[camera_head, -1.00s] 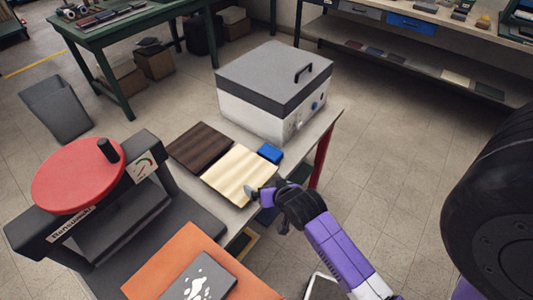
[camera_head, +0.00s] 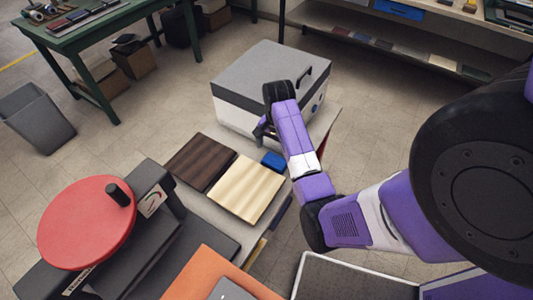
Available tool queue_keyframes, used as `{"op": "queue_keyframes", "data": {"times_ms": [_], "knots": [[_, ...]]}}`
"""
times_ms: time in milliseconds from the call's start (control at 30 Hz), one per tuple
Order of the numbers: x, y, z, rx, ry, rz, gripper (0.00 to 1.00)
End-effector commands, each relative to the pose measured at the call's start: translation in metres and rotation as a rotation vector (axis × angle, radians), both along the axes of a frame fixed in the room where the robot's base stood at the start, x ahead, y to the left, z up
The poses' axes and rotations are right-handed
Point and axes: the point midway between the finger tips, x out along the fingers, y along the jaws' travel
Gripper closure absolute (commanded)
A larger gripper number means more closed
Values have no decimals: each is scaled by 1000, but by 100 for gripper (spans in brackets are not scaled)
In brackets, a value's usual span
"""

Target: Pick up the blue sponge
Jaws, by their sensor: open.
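The blue sponge (camera_head: 272,161) is a small blue block on the grey table, in the middle of the head view. It lies beside the upper right edge of the pale wooden board (camera_head: 246,188), in front of the grey-lidded box. My gripper (camera_head: 262,133) is open and empty, a little above and behind the sponge in the picture, in front of the box's white side. It looks apart from the sponge. Its fingertips are small and dark here, and my wrist partly hides the box front.
The grey-lidded white box (camera_head: 240,82) stands right behind the sponge. A dark wooden board (camera_head: 200,162) lies to the left. A press with a red wheel (camera_head: 85,222) and an orange sheet (camera_head: 208,272) are nearer.

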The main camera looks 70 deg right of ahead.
Motion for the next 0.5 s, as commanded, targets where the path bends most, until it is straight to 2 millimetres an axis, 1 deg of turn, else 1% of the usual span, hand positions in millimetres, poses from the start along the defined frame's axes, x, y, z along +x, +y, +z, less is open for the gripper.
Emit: {"op": "queue_keyframes", "data": {"times_ms": [67, 167, 500], "knots": [[-3, 0, 3, 26, 15, -24, 0], [-4, 1, -1, 38, 22, -33, 0], [-6, 2, -36, 38, 23, -32, 0]]}}
